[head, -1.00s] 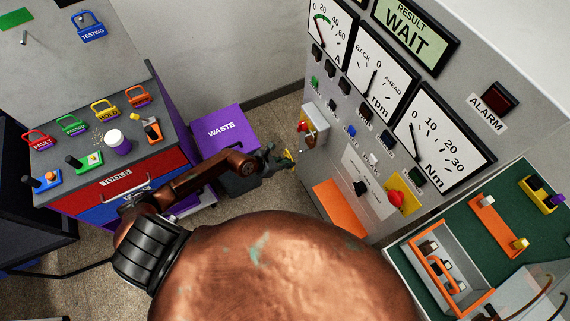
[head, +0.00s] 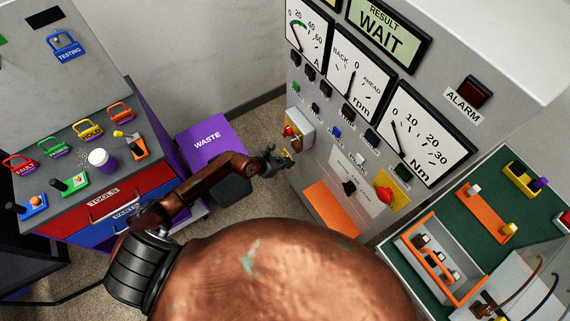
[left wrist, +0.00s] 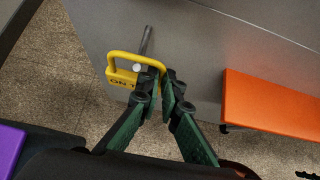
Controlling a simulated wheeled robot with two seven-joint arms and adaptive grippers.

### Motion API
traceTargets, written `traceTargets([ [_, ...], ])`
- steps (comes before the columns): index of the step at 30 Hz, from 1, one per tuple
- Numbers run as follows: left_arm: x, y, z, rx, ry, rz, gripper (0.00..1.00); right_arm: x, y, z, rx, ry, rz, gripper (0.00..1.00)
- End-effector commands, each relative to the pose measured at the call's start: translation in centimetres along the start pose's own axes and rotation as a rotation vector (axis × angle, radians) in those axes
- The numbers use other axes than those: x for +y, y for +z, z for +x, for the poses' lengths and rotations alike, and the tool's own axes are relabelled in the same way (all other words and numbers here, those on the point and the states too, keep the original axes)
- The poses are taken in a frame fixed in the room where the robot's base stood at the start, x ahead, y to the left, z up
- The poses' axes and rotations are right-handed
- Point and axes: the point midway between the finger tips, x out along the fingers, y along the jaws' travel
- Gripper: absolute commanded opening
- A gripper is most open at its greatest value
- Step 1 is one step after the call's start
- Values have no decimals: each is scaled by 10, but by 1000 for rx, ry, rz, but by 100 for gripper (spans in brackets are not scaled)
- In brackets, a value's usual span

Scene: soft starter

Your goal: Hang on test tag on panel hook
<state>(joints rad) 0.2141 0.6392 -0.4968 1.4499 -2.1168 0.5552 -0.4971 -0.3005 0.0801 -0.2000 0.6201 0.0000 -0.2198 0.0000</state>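The yellow on test tag (left wrist: 121,78) is shaped like a padlock, with "ON" readable on its body. My left gripper (left wrist: 161,82) is shut on its right side, and the fingers hide the rest of the lettering. A grey peg, the panel hook (left wrist: 147,42), sticks out from the grey panel (left wrist: 210,50). The hook's pale tip shows within the tag's loop in the left wrist view; I cannot tell whether the loop is around it or only lined up. In the head view my left gripper (head: 283,161) is at the panel's lower left edge. My right gripper is not in view.
An orange block (left wrist: 270,108) is right of my left gripper, low by the panel. A red switch (head: 289,131) is just above it. The purple waste bin (head: 210,143) stands to the left. Several coloured tags lie on the tool bench; a blue testing tag (head: 66,48) hangs above.

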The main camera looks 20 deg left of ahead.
Motion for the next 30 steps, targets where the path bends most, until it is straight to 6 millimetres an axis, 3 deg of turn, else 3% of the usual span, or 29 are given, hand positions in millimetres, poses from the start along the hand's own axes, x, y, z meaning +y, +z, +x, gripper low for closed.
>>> traceTargets([
  [8,0,12,12,-1,0,1,0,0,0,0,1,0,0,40],
  [18,-1,7,31,1,0,1,0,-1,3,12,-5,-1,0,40],
  [30,-1,5,38,-1,0,2,0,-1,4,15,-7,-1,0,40],
])
